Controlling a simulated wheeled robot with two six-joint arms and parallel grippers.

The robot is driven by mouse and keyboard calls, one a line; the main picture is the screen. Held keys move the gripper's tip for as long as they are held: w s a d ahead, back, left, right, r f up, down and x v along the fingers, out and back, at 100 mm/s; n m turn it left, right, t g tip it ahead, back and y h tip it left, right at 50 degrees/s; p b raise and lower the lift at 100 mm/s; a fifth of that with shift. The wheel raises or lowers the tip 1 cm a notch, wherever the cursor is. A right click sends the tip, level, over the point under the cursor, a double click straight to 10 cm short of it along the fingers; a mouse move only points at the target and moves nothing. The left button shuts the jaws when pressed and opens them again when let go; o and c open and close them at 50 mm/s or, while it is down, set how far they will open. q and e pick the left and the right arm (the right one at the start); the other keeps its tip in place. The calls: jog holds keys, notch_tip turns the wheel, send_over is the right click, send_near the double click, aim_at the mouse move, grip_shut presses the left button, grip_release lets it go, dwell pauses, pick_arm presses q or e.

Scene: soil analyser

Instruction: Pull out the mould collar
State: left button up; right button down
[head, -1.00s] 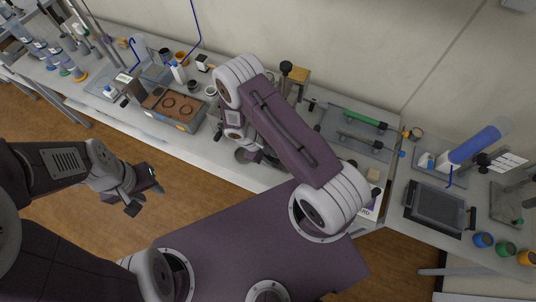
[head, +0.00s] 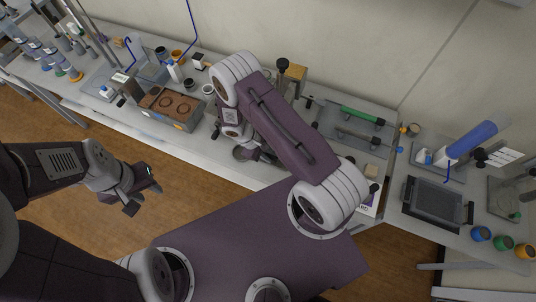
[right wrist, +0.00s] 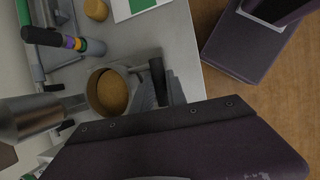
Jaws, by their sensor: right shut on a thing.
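The mould collar (right wrist: 92,93) shows in the right wrist view as a round metal ring with brown soil inside it. A short arm leads from its rim to a dark upright handle (right wrist: 157,78). My right gripper (right wrist: 160,92) is shut on this handle, beside the ring; the wrist housing hides part of the grip. In the head view, my right forearm covers the collar and most of that gripper. My left gripper (head: 143,192) is open and empty, over the floor in front of the bench.
A metal cylinder (right wrist: 28,116) stands close beside the collar. A green-handled tool (head: 362,115) lies on a tray at the back. A box with brown round wells (head: 170,104) stands left of my right arm. A blue cylinder (head: 472,138) is at the right.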

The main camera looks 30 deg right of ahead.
jog(key=shift+r+p, duration=0.4)
jog(key=shift+r, duration=0.25)
dwell(1.2)
jog(key=shift+r+p, duration=1.25)
jog(key=shift+r, duration=0.6)
